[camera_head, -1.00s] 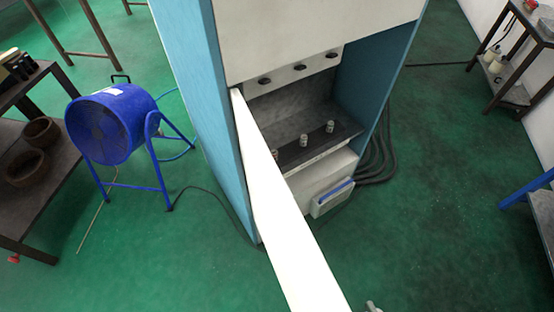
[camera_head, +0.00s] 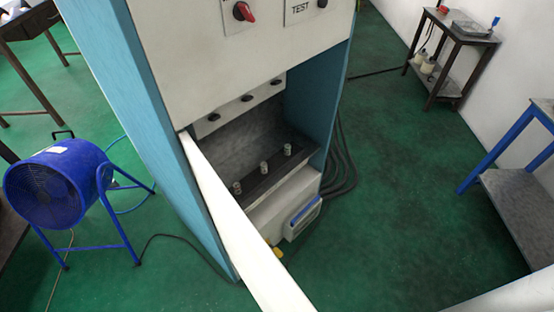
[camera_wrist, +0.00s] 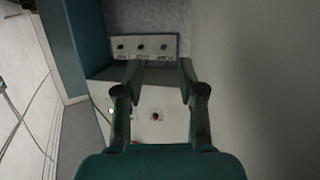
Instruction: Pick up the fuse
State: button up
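Three small silvery cylinders (camera_head: 264,167) stand upright on a dark strip (camera_head: 248,187) inside the open blue and white cabinet (camera_head: 240,45). I cannot tell whether one of them is the fuse; nothing else is clearly a fuse. Above them is a pale strip with three dark holes (camera_head: 246,98). My gripper (camera_wrist: 159,91) shows in the wrist view with its two fingers apart and nothing between them. Beyond the fingers are a pale panel with a small red part (camera_wrist: 155,117) and a strip with three dark spots (camera_wrist: 142,46). My gripper is not clearly visible in the head view.
A long white panel (camera_head: 235,235) runs from the cabinet's left edge toward me. A blue fan (camera_head: 58,185) stands on the left. Cables (camera_head: 345,160) lie right of the cabinet. A dark table (camera_head: 455,40) and blue-legged bench (camera_head: 520,190) stand right. Green floor (camera_head: 400,200) between is clear.

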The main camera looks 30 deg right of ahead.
aim_at(237, 186)
jog(key=k+l+u, duration=0.15)
jog(key=k+l, duration=0.2)
jog(key=l, duration=0.15)
jog(key=k+l+u, duration=0.15)
jog(key=k+l, duration=0.2)
jog(key=i+l+u, duration=0.15)
jog(key=l, duration=0.45)
jog(key=l+u, duration=0.2)
jog(key=l, duration=0.4)
jog(key=i+l, duration=0.2)
jog(key=i+l+u, duration=0.1)
jog(key=l, duration=0.3)
jog(key=i+l, duration=0.2)
jog(key=l, duration=0.15)
jog(key=i+l+u, duration=0.1)
jog(key=i+l, duration=0.25)
jog(key=l, duration=0.3)
jog(key=i+j, duration=0.35)
jog(key=i, duration=0.3)
